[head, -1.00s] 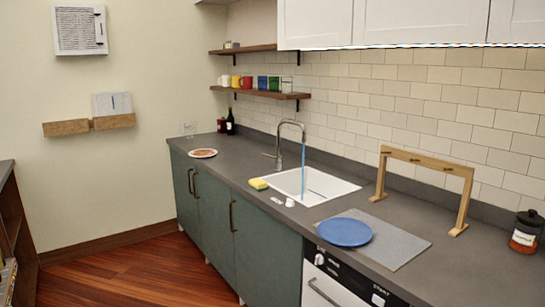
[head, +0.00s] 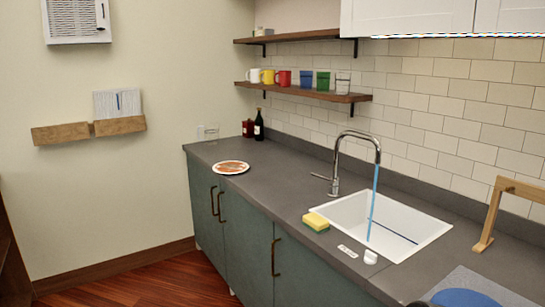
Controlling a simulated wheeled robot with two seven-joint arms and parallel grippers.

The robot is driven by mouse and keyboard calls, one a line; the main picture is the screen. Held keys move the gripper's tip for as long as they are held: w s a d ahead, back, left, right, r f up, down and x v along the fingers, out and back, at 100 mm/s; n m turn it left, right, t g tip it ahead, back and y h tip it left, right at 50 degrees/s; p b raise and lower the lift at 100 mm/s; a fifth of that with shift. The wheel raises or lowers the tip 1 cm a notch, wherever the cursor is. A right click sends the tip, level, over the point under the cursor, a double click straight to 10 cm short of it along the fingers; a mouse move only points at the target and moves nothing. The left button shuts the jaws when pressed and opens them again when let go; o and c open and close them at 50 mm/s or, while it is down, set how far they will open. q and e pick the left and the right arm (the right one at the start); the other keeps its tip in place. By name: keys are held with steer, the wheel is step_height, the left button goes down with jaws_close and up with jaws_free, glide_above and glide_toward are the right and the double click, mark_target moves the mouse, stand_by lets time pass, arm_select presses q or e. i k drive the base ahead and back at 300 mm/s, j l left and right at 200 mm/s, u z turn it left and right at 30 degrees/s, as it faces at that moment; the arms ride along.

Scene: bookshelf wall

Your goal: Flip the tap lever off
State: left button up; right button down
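The chrome tap (head: 358,140) stands at the back left of the white sink (head: 405,250). Its thin lever (head: 321,177) sticks out to the left from the low part of the tap body. A blue stream of water (head: 374,205) runs from the spout down into the sink. Neither of my grippers shows in the head view.
A yellow and green sponge (head: 316,221) and a small white item (head: 370,257) lie at the sink's front edge. A plate with food (head: 230,167) lies further left. Dark bottles (head: 258,125) stand in the back corner. The grey counter (head: 275,180) left of the tap is clear.

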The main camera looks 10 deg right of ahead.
mark_target(334, 182)
steer(key=i+j+u, duration=0.15)
steer(key=i, duration=0.6)
steer(key=i+j+u, duration=0.15)
steer(key=i, duration=0.65)
